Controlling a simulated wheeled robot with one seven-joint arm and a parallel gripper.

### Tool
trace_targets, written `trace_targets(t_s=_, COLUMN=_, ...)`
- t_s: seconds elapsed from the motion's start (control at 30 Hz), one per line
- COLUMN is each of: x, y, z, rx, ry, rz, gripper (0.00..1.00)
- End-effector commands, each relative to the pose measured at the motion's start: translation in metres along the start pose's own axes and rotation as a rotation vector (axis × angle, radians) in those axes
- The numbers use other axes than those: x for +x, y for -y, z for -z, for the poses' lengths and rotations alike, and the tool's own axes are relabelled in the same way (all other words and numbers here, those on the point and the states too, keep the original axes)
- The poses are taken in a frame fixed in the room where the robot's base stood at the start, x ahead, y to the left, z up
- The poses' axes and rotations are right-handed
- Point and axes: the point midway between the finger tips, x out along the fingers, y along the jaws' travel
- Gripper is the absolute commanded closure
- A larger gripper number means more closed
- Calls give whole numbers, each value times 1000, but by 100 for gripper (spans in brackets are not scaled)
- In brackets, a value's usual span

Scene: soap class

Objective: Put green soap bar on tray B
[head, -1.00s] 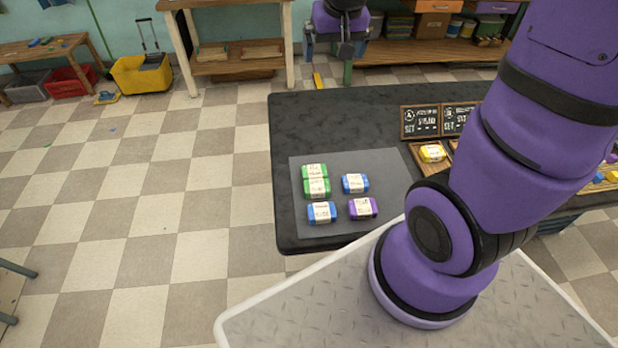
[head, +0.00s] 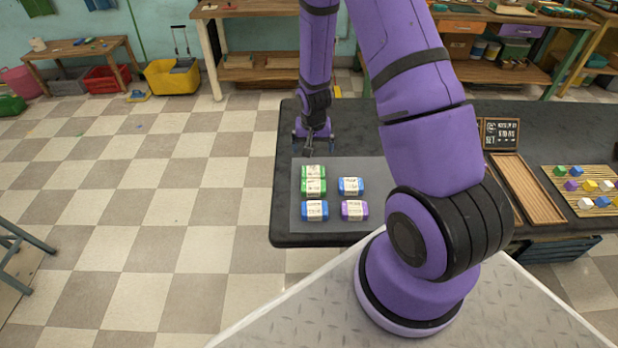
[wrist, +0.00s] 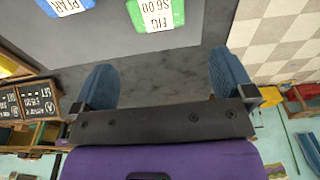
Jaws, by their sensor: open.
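Two green soap bars with paper labels, a farther one (head: 313,172) and a nearer one (head: 313,188), lie close together on the grey mat (head: 335,226). My gripper (head: 315,143) is above the table just beyond the farther bar, open and empty. In the wrist view a green bar (wrist: 155,14) shows at the top edge, beyond the open fingers (wrist: 162,62). A wooden tray (head: 526,190) without soap on its visible part lies right of my arm, below a chalkboard sign (head: 501,134); its letter is unclear. My arm hides the tray area to its left.
Two blue bars (head: 350,187) (head: 315,210) and a purple bar (head: 355,210) share the mat. A slatted board with coloured cubes (head: 588,207) lies far right. The black tabletop beyond the mat is mostly clear.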

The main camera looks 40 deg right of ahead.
Motion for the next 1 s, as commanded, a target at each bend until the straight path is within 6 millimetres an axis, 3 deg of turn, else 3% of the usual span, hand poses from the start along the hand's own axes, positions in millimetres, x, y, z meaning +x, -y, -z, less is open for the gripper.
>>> trace_targets(t_s=0.5, x=57, y=-2, z=-2, rx=8, ry=6, rz=-3, gripper=0)
trace_targets(t_s=0.77, x=71, y=-3, z=-3, rx=7, ry=6, rz=-3, gripper=0)
trace_targets(t_s=1.0, x=101, y=-6, z=-5, rx=7, ry=7, rz=-3, gripper=0)
